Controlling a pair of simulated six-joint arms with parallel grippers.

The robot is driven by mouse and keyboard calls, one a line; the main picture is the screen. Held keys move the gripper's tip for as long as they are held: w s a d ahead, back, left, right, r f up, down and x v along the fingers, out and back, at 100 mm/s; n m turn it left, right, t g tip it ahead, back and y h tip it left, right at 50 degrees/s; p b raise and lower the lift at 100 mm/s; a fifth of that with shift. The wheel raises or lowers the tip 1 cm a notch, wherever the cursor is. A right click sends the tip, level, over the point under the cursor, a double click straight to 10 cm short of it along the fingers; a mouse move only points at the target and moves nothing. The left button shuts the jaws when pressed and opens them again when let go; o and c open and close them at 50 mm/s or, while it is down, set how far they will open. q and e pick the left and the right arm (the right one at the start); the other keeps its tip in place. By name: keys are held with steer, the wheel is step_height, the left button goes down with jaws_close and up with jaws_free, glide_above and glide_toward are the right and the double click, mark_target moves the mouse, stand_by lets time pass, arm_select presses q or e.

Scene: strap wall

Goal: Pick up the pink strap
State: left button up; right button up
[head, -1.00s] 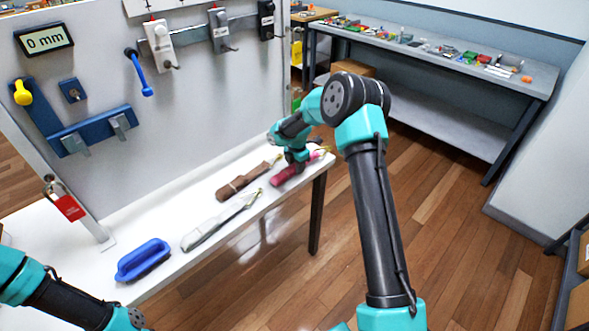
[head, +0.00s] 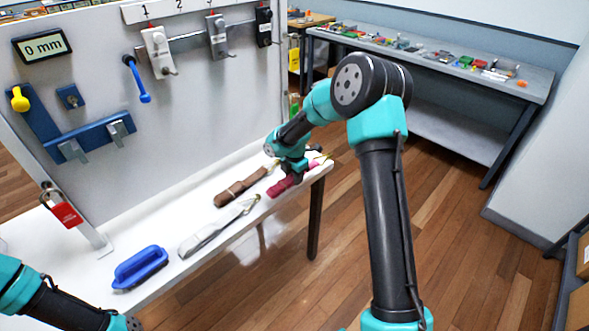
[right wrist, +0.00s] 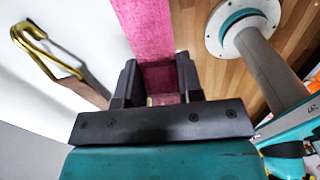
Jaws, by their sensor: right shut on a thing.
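The pink strap (head: 283,186) lies folded at the right end of the white table, and it also shows in the right wrist view (right wrist: 147,28). My right gripper (right wrist: 158,78) is shut on the pink strap, one dark finger on each side of it. In the head view my right gripper (head: 292,172) is at the strap, partly hidden by its own arm. My left arm shows at the lower left of the head view; its fingers are out of the picture.
A brown strap (head: 243,187) and a grey strap (head: 217,229) lie left of the pink one on the white table (head: 205,270). A blue-handled brush (head: 140,267) lies nearer. A panel with numbered hooks (head: 200,43) stands behind. The table's edge is close to the pink strap.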

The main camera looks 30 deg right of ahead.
steer(key=s+a, duration=0.4)
steer(key=s, duration=0.3)
steer(key=shift+s+a+r, duration=0.3)
steer(key=shift+r, duration=0.15)
stand_by(0.9)
